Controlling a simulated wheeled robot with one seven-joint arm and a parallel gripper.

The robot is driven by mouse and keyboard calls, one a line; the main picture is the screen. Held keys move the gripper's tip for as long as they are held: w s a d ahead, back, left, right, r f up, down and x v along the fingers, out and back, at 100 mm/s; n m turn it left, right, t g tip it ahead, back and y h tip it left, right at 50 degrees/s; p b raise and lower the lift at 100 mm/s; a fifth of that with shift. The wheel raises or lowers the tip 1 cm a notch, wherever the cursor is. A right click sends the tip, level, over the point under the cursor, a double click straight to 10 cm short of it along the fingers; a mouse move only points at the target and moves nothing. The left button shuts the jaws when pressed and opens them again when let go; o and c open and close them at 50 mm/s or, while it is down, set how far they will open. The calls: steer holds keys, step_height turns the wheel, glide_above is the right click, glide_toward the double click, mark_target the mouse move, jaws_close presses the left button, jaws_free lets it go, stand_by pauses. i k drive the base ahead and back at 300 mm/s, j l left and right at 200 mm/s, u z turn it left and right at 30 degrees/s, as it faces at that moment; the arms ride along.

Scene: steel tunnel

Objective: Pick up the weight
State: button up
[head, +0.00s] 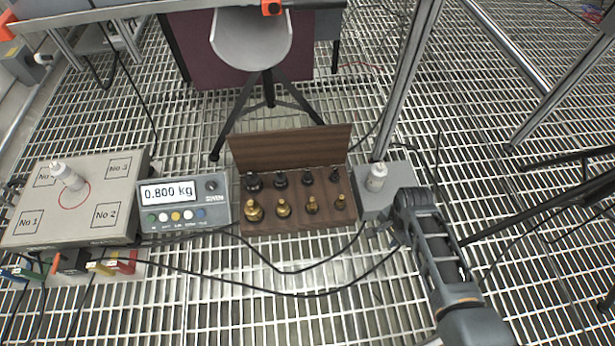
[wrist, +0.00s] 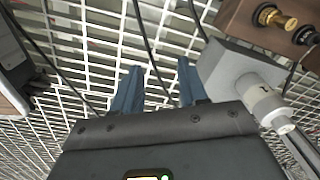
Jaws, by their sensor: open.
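A wooden case (head: 300,219) with an upright lid stands on the grating in the head view. It holds a back row of black weights (head: 280,179) and a front row of brass weights (head: 283,208). A brass weight also shows at the wrist view's top right (wrist: 275,18). A white cylinder (head: 376,177) stands on a grey block (head: 400,180) right of the case; both show at the right of the wrist view, cylinder (wrist: 264,102) and block (wrist: 222,66). My gripper (head: 381,235) is open and empty, in front of the block, apart from the weights.
A grey platform (head: 118,212) with numbered squares carries another white cylinder (head: 67,175) at left. A display (head: 183,203) reads 0.800 kg. Black cables (head: 290,271) cross the grating in front. A tripod stool (head: 268,85) and metal posts (head: 405,80) stand behind.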

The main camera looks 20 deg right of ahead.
mark_target(308, 177)
steer(key=i+j+z, duration=0.15)
steer(key=j, duration=0.25)
steer(key=i+j+z, duration=0.15)
steer(key=j, duration=0.25)
steer(key=i+j+z, duration=0.1)
steer(key=j, duration=0.35)
steer(key=i+j+z, duration=0.15)
steer(key=j, duration=0.3)
steer(key=i+j+z, duration=0.15)
steer(key=j, duration=0.3)
steer(key=i+j+z, duration=0.15)
steer(key=i+j, duration=0.25)
